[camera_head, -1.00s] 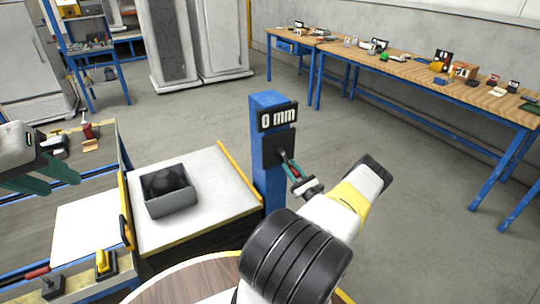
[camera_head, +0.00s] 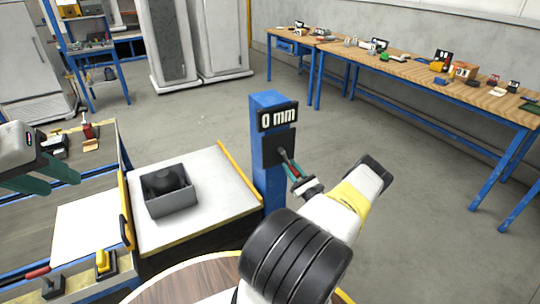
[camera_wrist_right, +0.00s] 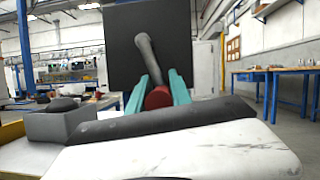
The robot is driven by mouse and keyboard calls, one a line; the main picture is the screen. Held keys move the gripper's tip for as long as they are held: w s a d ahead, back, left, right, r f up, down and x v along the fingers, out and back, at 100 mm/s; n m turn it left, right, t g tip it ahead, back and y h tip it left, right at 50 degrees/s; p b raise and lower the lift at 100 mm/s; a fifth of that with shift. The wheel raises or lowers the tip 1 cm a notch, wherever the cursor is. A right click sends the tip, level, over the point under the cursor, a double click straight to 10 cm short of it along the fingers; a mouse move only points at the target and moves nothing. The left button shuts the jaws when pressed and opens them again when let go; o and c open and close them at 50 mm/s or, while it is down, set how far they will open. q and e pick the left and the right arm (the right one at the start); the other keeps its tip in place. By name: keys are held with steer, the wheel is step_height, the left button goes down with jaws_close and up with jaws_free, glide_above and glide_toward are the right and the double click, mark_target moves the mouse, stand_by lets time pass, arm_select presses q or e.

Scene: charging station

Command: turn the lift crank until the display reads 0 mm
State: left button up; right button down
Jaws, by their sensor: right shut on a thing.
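The display (camera_head: 277,116) on the blue post (camera_head: 268,190) reads "0 mm". Below it is a black plate (camera_head: 270,149) that carries the lift crank (camera_head: 286,157). My right gripper (camera_head: 293,173) is at the crank, shut on its handle. In the right wrist view the green fingers (camera_wrist_right: 158,92) stand on both sides of the crank's red grip (camera_wrist_right: 158,97), and the grey crank arm (camera_wrist_right: 147,52) runs up to the black plate. My left gripper (camera_head: 50,180) is at the left edge, its green fingers apart and nothing seen between them.
A grey open box (camera_head: 170,206) holding a dark round object stands on the white-topped lift table (camera_head: 210,180) left of the post. A round wooden top (camera_head: 190,285) is in front. A long workbench (camera_head: 410,70) with several small items stands at the back right.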

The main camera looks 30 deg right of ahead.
steer(key=shift+d+r+n, duration=0.4)
steer(key=shift+d+r, duration=0.05)
steer(key=shift+d, duration=0.25)
steer(key=shift+w+d+r+n+g+y, duration=0.1)
steer(key=shift+d+r+n+g+y, duration=0.5)
steer(key=shift+n, duration=1.05)
steer(key=shift+s+d+r+n+g+y, duration=0.15)
steer(key=shift+d+r+n+y, duration=0.3)
steer(key=shift+n+y, duration=0.85)
steer(key=shift+w+d+r+n+g+y, duration=0.15)
steer(key=shift+d+r+n+g+y, duration=0.3)
steer(key=shift+n, duration=1.5)
steer(key=shift+r, duration=0.1)
steer(key=c, duration=1.3)
jaws_free()
steer(key=shift+o, duration=0.5)
steer(key=shift+a+f, duration=0.15)
steer(key=shift+f, duration=0.1)
